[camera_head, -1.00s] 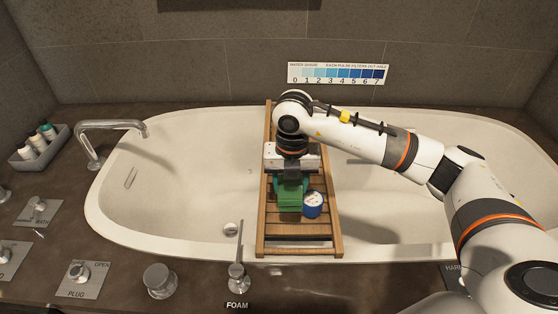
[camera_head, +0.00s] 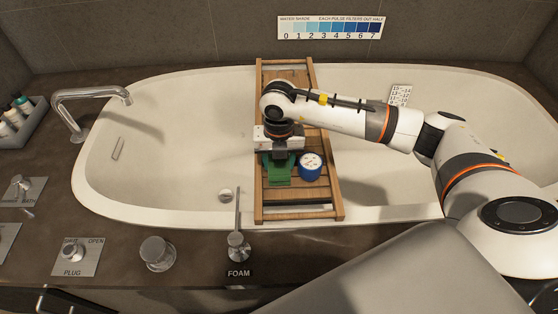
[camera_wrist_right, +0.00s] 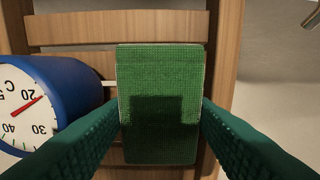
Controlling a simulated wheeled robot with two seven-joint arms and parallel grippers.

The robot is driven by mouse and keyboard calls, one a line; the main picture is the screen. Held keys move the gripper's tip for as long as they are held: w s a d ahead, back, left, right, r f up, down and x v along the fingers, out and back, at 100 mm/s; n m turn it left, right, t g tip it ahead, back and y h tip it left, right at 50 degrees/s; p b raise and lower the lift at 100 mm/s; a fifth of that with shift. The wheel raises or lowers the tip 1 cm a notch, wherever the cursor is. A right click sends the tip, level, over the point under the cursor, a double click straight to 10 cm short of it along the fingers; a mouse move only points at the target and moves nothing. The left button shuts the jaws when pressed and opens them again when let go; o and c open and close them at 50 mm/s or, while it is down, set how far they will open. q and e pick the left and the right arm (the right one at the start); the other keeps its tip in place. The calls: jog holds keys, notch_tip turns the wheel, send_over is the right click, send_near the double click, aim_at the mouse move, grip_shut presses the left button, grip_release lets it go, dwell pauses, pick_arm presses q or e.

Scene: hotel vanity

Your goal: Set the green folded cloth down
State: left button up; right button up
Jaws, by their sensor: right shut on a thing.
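The green folded cloth (camera_head: 279,174) is at the wooden bath tray (camera_head: 327,197) in the head view. In the right wrist view the cloth (camera_wrist_right: 160,100) sits upright in the frame between two teal fingers, above or on the tray slats. My right gripper (camera_head: 279,160) points down over the tray and is shut on the cloth. Whether the cloth's underside touches the slats cannot be told. A blue thermometer dial (camera_head: 310,166) stands on the tray just right of the cloth; it also shows at the left in the wrist view (camera_wrist_right: 40,100). My left gripper is not in view.
The tray spans the white bathtub (camera_head: 180,130). A faucet (camera_head: 92,105) stands at the left rim, and a box of bottles (camera_head: 20,125) is at the far left. The foam lever (camera_head: 239,245) rises in front of the tray. Bare slats lie in front of the cloth.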

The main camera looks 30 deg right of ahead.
aim_at(279, 163)
pick_arm(q)
jog(key=shift+r, duration=0.15)
pick_arm(e)
jog(key=shift+f, duration=0.2)
jog(key=shift+f, duration=0.1)
jog(key=o, duration=0.7)
jog(key=shift+c, duration=0.2)
pick_arm(q)
jog(key=shift+r, duration=0.35)
notch_tip(279, 163, down, 8)
jog(key=p, duration=0.2)
jog(key=shift+r, duration=0.2)
pick_arm(e)
notch_tip(279, 163, up, 12)
jog(key=shift+r, duration=0.2)
pick_arm(q)
jog(key=shift+s, duration=0.15)
pick_arm(e)
jog(key=shift+f, duration=0.1)
